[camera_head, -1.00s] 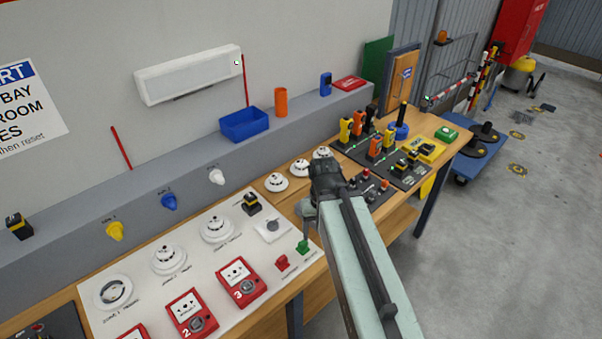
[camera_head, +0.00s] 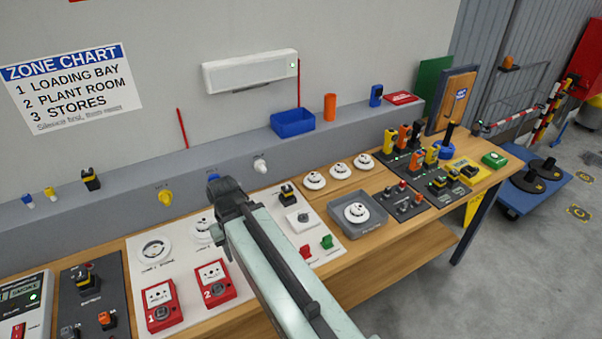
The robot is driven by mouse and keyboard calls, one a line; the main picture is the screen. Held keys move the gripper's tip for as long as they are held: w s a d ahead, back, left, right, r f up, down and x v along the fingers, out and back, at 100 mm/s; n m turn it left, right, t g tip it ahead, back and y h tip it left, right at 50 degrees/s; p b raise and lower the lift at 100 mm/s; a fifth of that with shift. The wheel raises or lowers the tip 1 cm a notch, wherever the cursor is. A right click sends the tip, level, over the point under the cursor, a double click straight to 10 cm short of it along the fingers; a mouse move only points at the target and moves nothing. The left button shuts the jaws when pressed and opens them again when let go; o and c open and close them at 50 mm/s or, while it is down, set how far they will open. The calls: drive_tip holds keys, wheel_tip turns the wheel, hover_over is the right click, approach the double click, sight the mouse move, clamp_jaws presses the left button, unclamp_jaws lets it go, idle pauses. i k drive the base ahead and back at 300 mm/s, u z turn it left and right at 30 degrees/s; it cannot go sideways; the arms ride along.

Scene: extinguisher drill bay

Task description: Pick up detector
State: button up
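Three white round detectors (camera_head: 314,180) (camera_head: 340,170) (camera_head: 363,161) stand in a row on the wooden bench. Another white detector (camera_head: 356,212) sits in a grey tray (camera_head: 371,232) in front of them. On the white panel (camera_head: 136,258), the left mount (camera_head: 156,249) shows as a flat ring with a dark middle. A white detector (camera_head: 201,232) beside it is partly hidden by my arm. My gripper (camera_head: 226,200) is over the back of the panel, left of the loose detectors. Its fingers are hidden, so I cannot tell whether it holds anything.
Red numbered call points (camera_head: 217,284) line the panel's front. A grey ledge (camera_head: 110,222) with coloured knobs and a blue bin (camera_head: 293,123) runs behind the bench. Dark boards with upright tools (camera_head: 404,138) stand to the right.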

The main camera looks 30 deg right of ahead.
sight(340, 171)
drive_tip(key=u, duration=2.65)
drive_tip(key=k, duration=2.5)
drive_tip(key=z, duration=1.05)
drive_tip(key=i, duration=1)
drive_tip(key=u, duration=0.1)
